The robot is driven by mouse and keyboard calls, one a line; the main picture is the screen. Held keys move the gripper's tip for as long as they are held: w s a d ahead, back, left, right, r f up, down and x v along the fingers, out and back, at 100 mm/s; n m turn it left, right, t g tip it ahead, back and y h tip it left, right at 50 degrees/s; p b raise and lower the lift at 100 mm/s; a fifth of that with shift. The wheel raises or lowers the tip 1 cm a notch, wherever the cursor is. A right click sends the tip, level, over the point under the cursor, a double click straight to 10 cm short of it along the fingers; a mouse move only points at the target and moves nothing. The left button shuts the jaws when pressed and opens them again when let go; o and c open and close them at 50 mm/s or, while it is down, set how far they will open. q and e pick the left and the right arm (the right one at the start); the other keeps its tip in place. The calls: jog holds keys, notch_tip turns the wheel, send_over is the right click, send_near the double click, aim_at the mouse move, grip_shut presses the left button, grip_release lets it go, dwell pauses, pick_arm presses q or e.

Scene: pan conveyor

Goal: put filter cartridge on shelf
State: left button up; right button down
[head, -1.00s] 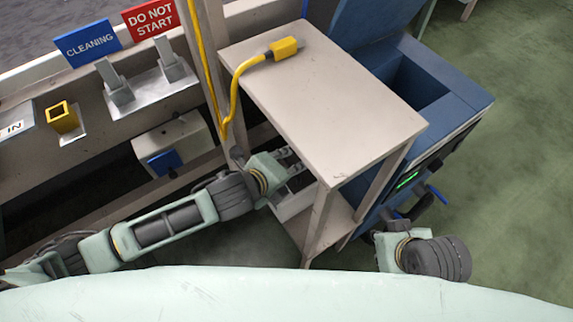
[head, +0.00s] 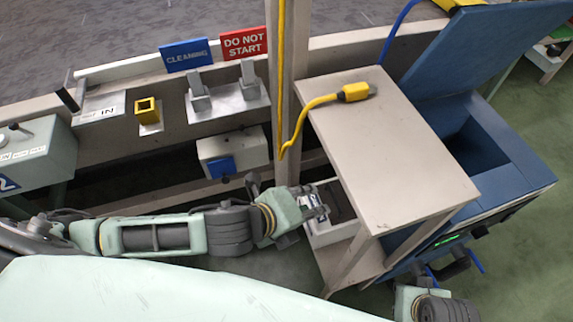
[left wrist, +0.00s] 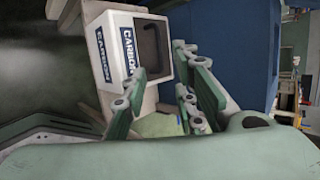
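The filter cartridge, a white box with dark blue CARBON labels and a dark recessed face (left wrist: 152,45), is in front of my left gripper in the left wrist view. In the head view the white box (head: 328,234) sits partly under the stand's top, at its left side. My left gripper (head: 322,207) is at the box; its fingers (left wrist: 158,65) are apart, one overlapping the box's near edge, the other by its right side. I cannot tell whether they touch it. The stand has a beige top (head: 400,150) and a lower shelf (head: 345,262). My right gripper (head: 452,266) is small and dark by the blue machine; its fingers are unclear.
A yellow plug (head: 356,92) with its cable lies on the stand's top. A blue open-lidded machine (head: 520,170) stands right of it. A beige post (head: 287,120) rises behind the left gripper. CLEANING (head: 187,55) and DO NOT START (head: 244,43) signs stand on the conveyor frame.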

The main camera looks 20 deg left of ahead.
pick_arm(q)
jog(key=s+a+f+n+g+y, duration=0.2)
jog(key=s+a+f+n, duration=0.3)
jog(key=n, duration=0.7)
jog(key=s+a+f+n+g+y, duration=0.2)
jog(key=s+a+f+n, duration=0.4)
jog(key=n, duration=0.7)
jog(key=a+f+g, duration=0.1)
jog(key=a, duration=0.1)
jog(key=shift+a+f+y, duration=0.25)
jog(key=shift+a+y, duration=0.15)
